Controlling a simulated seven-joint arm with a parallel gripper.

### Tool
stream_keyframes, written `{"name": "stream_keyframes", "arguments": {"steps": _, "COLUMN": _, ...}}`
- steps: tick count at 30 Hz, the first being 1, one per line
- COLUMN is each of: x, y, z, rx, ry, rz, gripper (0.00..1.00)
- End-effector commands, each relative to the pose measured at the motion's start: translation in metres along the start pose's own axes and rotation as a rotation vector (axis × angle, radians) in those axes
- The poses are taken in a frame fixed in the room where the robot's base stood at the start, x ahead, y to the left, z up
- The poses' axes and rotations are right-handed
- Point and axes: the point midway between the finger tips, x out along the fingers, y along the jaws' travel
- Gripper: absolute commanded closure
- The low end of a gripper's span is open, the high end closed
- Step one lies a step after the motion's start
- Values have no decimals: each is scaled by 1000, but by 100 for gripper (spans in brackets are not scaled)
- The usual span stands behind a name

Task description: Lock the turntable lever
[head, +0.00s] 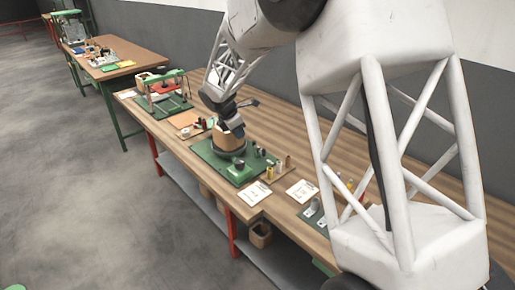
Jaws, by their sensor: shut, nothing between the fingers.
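The turntable is a dark round disc (214,150) on a green base plate (240,176) on the long wooden bench. A tan block-like part (229,138) stands on the disc. A small grey knob-like piece (239,163) sits at the disc's front edge; I cannot tell whether it is the lever, or how the lever stands. My gripper (233,125) points down just above the tan part. It is small and dark here, shut with nothing held. I cannot tell whether it touches the tan part.
White cards (254,193) lie in front. A green frame fixture (168,92) stands farther left on the bench. My white arm hides much of the bench's right part. Bare wood lies behind the plate.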

Motion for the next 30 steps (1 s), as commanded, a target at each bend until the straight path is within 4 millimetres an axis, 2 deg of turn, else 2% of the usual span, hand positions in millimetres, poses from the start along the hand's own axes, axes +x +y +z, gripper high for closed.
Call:
{"name": "stream_keyframes", "arguments": {"steps": 8, "x": 5, "y": 0, "z": 0, "rx": 0, "ry": 0, "rz": -1, "gripper": 100}}
{"name": "stream_keyframes", "arguments": {"steps": 14, "x": 21, "y": 0, "z": 0, "rx": 0, "ry": 0, "rz": -2, "gripper": 100}}
{"name": "stream_keyframes", "arguments": {"steps": 30, "x": 99, "y": 0, "z": 0, "rx": 0, "ry": 0, "rz": -2, "gripper": 100}}
